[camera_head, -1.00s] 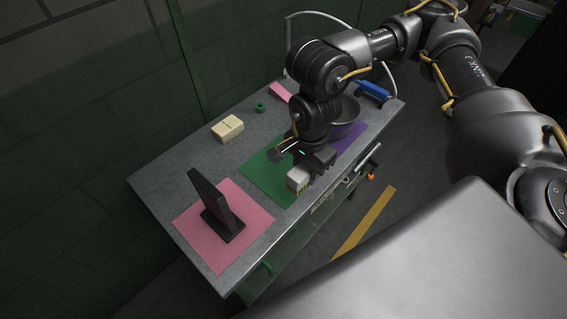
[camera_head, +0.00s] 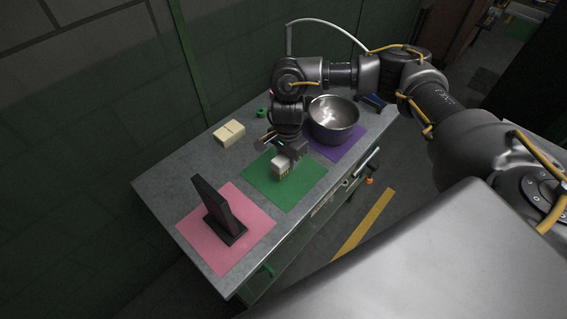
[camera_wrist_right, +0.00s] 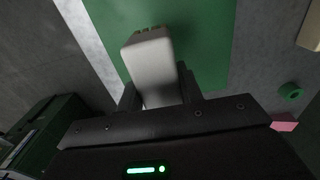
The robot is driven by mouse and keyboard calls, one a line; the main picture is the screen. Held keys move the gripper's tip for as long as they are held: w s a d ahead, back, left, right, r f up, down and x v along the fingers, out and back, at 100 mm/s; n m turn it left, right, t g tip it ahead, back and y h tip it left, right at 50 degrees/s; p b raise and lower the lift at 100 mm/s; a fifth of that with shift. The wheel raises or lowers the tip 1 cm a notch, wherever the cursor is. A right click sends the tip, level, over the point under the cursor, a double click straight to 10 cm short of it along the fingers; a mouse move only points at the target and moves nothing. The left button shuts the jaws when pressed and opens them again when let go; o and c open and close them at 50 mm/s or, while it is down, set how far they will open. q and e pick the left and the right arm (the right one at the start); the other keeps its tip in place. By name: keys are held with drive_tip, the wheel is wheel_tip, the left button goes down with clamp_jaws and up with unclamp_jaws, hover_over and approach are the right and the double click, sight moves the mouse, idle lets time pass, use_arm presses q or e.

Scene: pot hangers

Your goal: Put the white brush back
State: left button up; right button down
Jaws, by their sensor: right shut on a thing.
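The white brush (camera_head: 281,167) is a small pale block with a ridged end. My right gripper (camera_head: 290,156) is shut on it over the green mat (camera_head: 299,193). In the right wrist view the white brush (camera_wrist_right: 150,62) sticks out from between the two dark fingers of my right gripper (camera_wrist_right: 160,92), with the green mat (camera_wrist_right: 206,30) beyond it. I cannot tell whether the brush touches the mat. My left gripper is not in view.
A dark stand (camera_head: 218,212) is on the pink mat (camera_head: 203,250) at the left. A metal bowl (camera_head: 334,122) sits on the purple mat (camera_head: 337,154). A cream block (camera_head: 229,134), a green ring (camera_head: 262,112) and a blue object (camera_head: 374,103) lie along the table (camera_head: 165,184).

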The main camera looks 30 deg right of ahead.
drive_tip(key=shift+w+f, duration=0.65)
drive_tip(key=shift+f, duration=0.05)
drive_tip(key=shift+w+f, duration=0.15)
drive_tip(key=shift+f, duration=1.65)
drive_tip(key=c, duration=0.9)
unclamp_jaws()
wheel_tip(320, 180, up, 12)
drive_tip(key=shift+r, duration=0.1)
